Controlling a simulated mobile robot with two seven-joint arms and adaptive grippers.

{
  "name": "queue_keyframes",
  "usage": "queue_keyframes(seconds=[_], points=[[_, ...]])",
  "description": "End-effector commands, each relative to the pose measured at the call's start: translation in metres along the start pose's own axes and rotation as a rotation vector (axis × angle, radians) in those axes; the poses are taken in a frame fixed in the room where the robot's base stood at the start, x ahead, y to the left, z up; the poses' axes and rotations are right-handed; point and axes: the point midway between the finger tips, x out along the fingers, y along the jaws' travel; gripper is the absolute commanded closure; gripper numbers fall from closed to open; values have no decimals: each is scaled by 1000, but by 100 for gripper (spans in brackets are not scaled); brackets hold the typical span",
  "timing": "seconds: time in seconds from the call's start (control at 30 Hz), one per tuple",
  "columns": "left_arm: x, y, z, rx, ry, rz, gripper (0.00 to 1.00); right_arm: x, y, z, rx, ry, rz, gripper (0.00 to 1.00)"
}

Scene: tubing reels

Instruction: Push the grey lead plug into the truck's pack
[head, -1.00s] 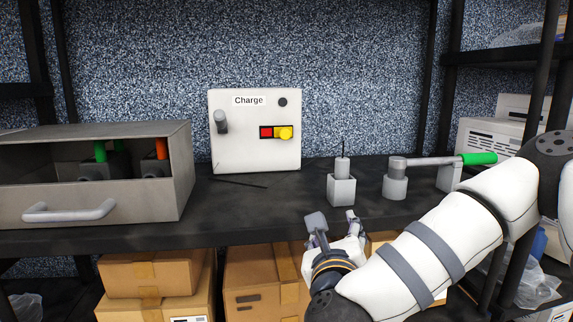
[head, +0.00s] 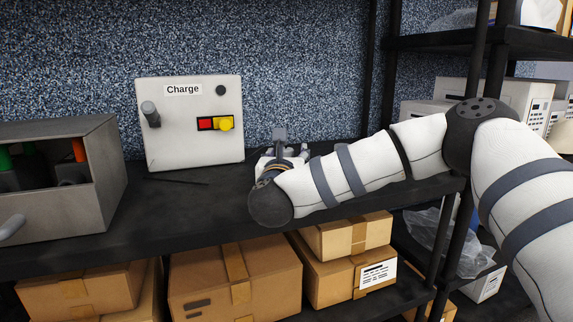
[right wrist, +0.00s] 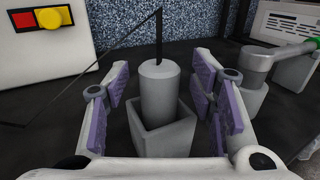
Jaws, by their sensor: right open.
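The grey lead plug (right wrist: 160,92) is a cylinder with a thin black lead rising from its top. It stands upright in a square grey holder (right wrist: 165,139) on the dark bench. My right gripper (right wrist: 160,110) is open, with one purple-padded finger on each side of the plug, apart from it. In the head view my right gripper (head: 284,152) is over the bench, and it and my arm hide the plug and holder. An open-fronted grey box (head: 72,205) at left holds green and orange upright parts; I cannot tell whether this is the truck's pack. My left gripper is not in view.
A white Charge panel (head: 190,145) with red and yellow buttons and a lever stands at the back of the bench. A green-handled lever on a grey post (right wrist: 255,62) stands right of the holder. Cardboard boxes (head: 235,280) sit below.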

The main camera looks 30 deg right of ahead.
Motion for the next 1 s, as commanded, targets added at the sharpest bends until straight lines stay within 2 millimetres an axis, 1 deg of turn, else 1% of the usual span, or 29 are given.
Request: queue_keyframes(seconds=[0.17,0.27,0.3,0.4,0.67,0.73,0.77,1.0], points=[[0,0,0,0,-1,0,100,0,0,0,-1,0,1,49],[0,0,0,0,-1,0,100,0,0,0,-1,0,1,69],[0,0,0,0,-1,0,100,0,0,0,-1,0,1,78],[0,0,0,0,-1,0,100,0,0,0,-1,0,1,100],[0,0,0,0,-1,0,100,0,0,0,-1,-1,1,100],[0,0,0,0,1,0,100,0,0,8,1,-3,1,100],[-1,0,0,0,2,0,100,0,0,13,3,-5,0,100],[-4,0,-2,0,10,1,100,0,0,75,5,-5,0,100]])
